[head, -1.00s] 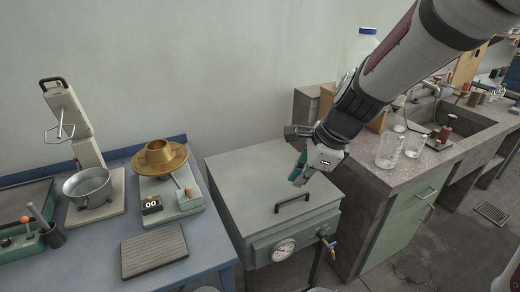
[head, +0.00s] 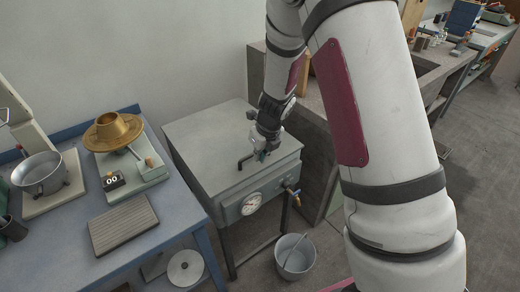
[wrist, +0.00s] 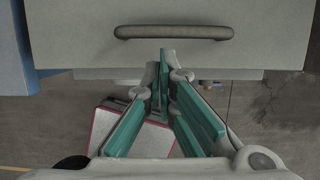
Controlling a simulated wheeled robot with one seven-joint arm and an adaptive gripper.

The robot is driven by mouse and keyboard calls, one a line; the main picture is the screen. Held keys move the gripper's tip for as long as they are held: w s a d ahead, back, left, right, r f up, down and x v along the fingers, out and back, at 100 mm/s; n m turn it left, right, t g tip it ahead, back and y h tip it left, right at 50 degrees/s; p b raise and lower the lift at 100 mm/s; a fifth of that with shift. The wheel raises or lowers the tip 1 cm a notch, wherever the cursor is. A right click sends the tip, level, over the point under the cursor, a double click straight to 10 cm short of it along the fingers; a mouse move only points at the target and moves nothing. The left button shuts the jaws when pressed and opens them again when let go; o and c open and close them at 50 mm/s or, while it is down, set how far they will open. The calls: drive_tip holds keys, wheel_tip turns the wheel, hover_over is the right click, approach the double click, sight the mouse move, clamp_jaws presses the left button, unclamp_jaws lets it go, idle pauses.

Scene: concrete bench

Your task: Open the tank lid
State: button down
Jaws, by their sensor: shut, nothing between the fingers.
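The grey metal tank (head: 240,165) stands between the blue bench and the concrete bench, with its flat lid (head: 205,135) down. A dark bar handle (head: 243,161) is fixed near the lid's front edge; my arm partly covers it in the head view. In the wrist view the handle (wrist: 173,32) runs across above the fingertips, and the lid (wrist: 85,20) fills the top. My gripper (wrist: 166,58) is shut and empty, its green fingers together just short of the handle. In the head view my gripper (head: 262,153) is at the handle's right end; I cannot tell whether they touch.
A round gauge (head: 251,204) and a brass tap (head: 292,192) stick out of the tank's front. A grey bucket (head: 295,256) stands on the floor below. The blue bench (head: 165,210) at left holds a brass dish device (head: 113,131) and a ribbed plate (head: 122,223).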

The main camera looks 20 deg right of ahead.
sight(254, 167)
drive_tip(key=shift+x, duration=2.1)
